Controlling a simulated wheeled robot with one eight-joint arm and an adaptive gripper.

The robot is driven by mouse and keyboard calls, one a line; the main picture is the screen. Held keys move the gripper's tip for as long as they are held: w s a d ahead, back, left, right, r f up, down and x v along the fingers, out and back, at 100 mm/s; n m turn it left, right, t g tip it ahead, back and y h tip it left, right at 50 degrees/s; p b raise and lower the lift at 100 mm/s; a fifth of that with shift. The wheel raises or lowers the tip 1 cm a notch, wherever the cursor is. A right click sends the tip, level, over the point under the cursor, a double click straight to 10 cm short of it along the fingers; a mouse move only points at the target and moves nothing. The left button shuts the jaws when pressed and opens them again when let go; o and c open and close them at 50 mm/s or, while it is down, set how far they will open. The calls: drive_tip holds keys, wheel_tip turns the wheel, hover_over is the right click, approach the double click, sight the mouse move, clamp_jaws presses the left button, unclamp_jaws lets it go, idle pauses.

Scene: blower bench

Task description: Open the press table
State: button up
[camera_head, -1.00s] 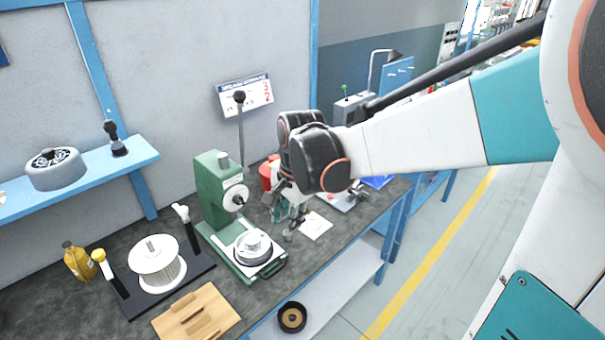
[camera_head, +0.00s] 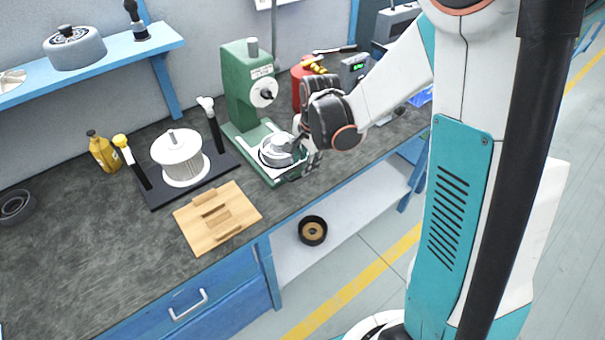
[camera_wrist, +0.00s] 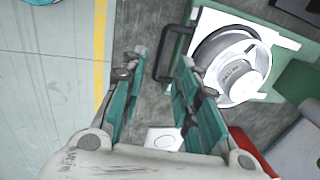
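The green press (camera_head: 243,85) stands on the bench. Its white table plate (camera_head: 265,170) carries a round silver part (camera_head: 277,151). In the wrist view the plate (camera_wrist: 208,18) and the silver part (camera_wrist: 236,72) are at the upper right. A dark U-shaped handle (camera_wrist: 161,52) sticks out from the plate's edge. My gripper (camera_wrist: 162,60) is open, with its fingertips on either side of the handle's outer bar in the picture; I cannot tell whether they touch it. In the head view my gripper (camera_head: 312,158) is at the table's front right corner and hides the handle.
Left of the press are a spool (camera_head: 180,160) on a black stand, a wooden fixture (camera_head: 218,215) and a yellow bottle (camera_head: 103,152). A red container (camera_head: 301,80) stands behind my gripper. A black ring (camera_head: 313,230) lies on the lower shelf. The bench's front left is clear.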

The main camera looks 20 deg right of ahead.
drive_tip(key=f, duration=0.2)
drive_tip(key=w+f+b, duration=0.1)
drive_tip(key=f, duration=0.2)
drive_tip(key=shift+a, duration=0.15)
clamp_jaws()
